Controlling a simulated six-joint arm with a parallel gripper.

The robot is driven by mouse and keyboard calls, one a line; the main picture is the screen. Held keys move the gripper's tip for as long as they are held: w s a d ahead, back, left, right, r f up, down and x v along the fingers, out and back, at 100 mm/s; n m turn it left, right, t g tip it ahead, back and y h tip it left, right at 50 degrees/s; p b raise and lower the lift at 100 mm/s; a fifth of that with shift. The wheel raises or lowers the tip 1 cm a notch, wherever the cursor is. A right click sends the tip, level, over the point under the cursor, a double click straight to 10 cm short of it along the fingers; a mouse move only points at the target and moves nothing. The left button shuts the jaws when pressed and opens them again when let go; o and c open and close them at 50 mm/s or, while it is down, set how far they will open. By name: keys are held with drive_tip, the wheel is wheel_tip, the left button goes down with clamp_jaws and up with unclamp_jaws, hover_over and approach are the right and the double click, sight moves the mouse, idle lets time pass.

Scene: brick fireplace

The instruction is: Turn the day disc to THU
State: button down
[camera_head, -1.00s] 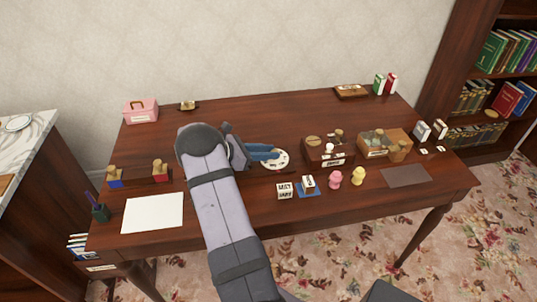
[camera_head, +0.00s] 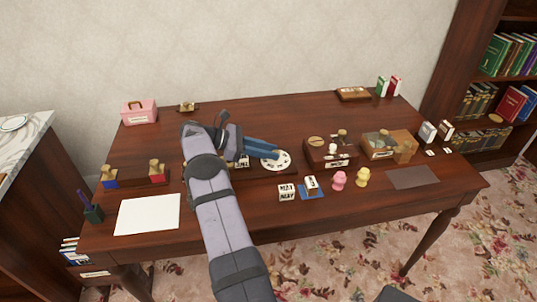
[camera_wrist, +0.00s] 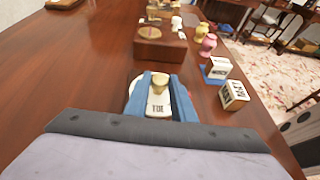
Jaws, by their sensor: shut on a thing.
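The day disc (camera_head: 281,165) is a white round plate with dark lettering, on a dark wooden base near the middle of the desk. My gripper (camera_head: 274,151) reaches it from the left, low over the disc. In the wrist view the two blue fingers of my gripper (camera_wrist: 160,88) are shut on a tan knob (camera_wrist: 160,77) on the disc (camera_wrist: 157,103). The label facing the wrist camera seems to read TUE. The fingers hide much of the disc's rim and its other labels.
A wooden box with a round tan top (camera_head: 318,141) stands just right of the disc. Lettered cubes (camera_head: 286,192), a pink piece (camera_head: 338,180) and a yellow piece (camera_head: 362,177) stand in front. White paper (camera_head: 148,214) lies at the left; the desk behind is mostly clear.

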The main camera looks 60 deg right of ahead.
drive_tip(key=shift+m+g+b, duration=0.3)
drive_tip(key=shift+b, duration=0.1)
idle(0.4)
drive_tip(key=c, duration=1.5)
unclamp_jaws()
drive_tip(key=shift+r+y, duration=0.1)
drive_tip(key=shift+y, duration=0.2)
wheel_tip(320, 180, up, 10)
drive_tip(key=shift+p, duration=0.45)
